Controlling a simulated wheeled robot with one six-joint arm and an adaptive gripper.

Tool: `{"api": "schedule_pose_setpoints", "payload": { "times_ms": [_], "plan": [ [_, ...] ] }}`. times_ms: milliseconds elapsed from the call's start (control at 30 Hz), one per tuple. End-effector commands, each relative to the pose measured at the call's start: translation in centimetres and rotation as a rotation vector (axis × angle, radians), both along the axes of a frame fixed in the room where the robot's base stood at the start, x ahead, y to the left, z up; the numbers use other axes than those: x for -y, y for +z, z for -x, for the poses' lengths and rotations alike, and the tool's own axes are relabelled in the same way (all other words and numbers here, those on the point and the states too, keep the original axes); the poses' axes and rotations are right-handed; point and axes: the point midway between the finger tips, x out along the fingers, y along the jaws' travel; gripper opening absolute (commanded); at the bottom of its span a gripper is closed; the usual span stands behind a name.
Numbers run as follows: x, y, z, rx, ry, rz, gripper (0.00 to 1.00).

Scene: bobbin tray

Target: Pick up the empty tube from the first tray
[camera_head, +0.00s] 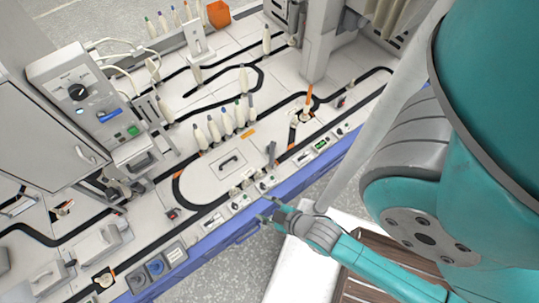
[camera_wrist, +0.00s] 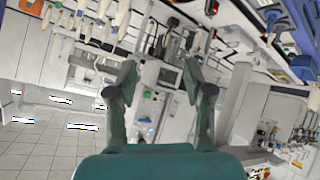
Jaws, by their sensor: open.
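My gripper (camera_head: 266,210) is open and empty, off the front edge of the machine. In the wrist view my gripper (camera_wrist: 160,85) has its two fingers spread with nothing between them. A slim dark grey upright piece (camera_head: 271,153), perhaps a bare tube, stands near the front track, beyond my gripper. A slim orange upright piece (camera_head: 309,97) stands farther back on the right. I cannot tell which is the empty tube, or make out separate trays. Several white wound bobbins (camera_head: 227,122) stand in a row left of the grey piece, apart from my gripper.
A black track (camera_head: 178,190) loops over the white machine top. A blue front edge (camera_head: 215,238) borders it. A control box (camera_head: 80,92) stands at left, a grey column (camera_head: 318,45) at back. A slatted wooden surface (camera_head: 375,250) lies below my arm. Floor shows in front.

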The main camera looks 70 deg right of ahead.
Motion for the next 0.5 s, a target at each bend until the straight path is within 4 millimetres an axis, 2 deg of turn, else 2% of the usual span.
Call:
{"api": "schedule_pose_setpoints", "payload": {
  "times_ms": [33, 200, 400, 500],
  "plan": [
    [1.1, -1.6, -1.3, -0.041, -0.008, 0.022, 0.52],
    [4.7, -6.7, -4.2, -0.216, 0.001, 0.080, 0.52],
    [9.8, -11.0, -7.2, -0.418, 0.038, 0.109, 0.52],
    [12.8, -12.4, -8.5, -0.514, 0.066, 0.107, 0.52]
  ]
}}
